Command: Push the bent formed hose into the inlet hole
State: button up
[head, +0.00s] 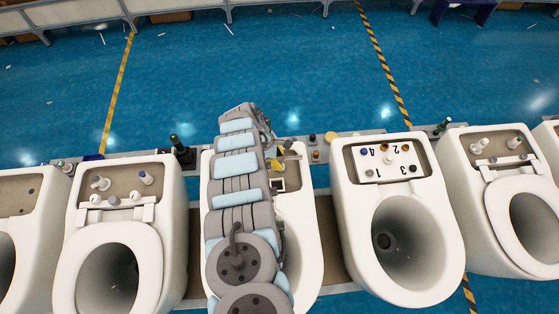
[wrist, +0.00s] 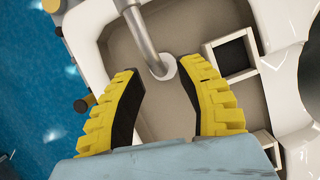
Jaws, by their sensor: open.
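The bent formed hose (wrist: 145,32) is a grey metal tube in the wrist view. It comes in from the top edge and bends down to a pale round collar (wrist: 168,73) on the beige recessed floor of the toilet. Whether the tube end sits inside the inlet hole or only against it, I cannot tell; the collar covers that spot. My gripper (wrist: 161,67) is open, its yellow fingers with black pads on either side of the tube's lower end, with gaps to both. In the head view my gripper (head: 279,158) is over the middle toilet (head: 309,235), largely hidden by my arm.
Two square dark-centred openings (wrist: 229,56) lie right of the hose in the recess. Neighbouring toilets stand left (head: 77,210) and right (head: 352,235). The right one carries a white numbered plate (head: 385,162). Blue floor lies beyond the conveyor.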

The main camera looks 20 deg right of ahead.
jog(key=v, duration=0.9)
jog(key=shift+a+r, duration=0.2)
jog(key=shift+r, duration=0.15)
